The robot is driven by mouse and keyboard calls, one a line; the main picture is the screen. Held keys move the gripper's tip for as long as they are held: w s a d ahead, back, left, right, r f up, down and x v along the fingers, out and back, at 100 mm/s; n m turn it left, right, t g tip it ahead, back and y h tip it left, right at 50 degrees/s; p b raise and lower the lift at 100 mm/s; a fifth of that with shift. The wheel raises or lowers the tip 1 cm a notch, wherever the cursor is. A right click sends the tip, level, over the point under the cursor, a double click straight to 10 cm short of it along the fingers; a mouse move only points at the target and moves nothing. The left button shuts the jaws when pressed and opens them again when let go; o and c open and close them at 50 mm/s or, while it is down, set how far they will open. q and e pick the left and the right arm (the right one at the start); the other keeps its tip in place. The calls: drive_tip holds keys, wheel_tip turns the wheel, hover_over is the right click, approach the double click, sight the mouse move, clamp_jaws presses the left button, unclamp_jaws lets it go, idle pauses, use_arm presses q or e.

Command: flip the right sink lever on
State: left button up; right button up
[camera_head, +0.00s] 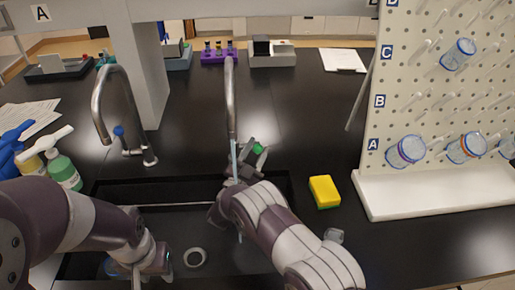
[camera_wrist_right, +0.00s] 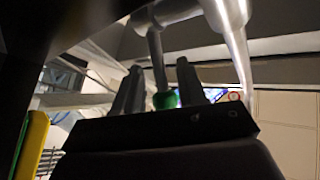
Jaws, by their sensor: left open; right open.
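The right tap (camera_head: 230,95) is a tall metal spout behind the sink. Its lever (camera_wrist_right: 157,60) ends in a green knob, seen in the head view (camera_head: 259,150) and the right wrist view (camera_wrist_right: 166,99). My right gripper (camera_head: 247,158) is at this tap. In the wrist view its open fingers (camera_wrist_right: 160,88) stand either side of the green knob; contact is unclear. A thin pale blue stream (camera_head: 234,155) hangs below the right spout, partly behind my arm. My left gripper (camera_head: 142,268) is open, low over the left of the sink.
The left tap (camera_head: 98,110) has a blue knob (camera_head: 118,131). The dark sink (camera_head: 215,252) has a round drain (camera_head: 195,257). A yellow sponge (camera_head: 324,190) lies right of it, before a white pegboard (camera_head: 400,90). Bottles (camera_head: 62,168) stand at the left.

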use_arm(q)
wheel_tip(320, 180, down, 2)
drive_tip(key=shift+f+b, duration=0.2)
drive_tip(key=shift+b, duration=0.95)
use_arm(e)
drive_tip(key=v, duration=1.2)
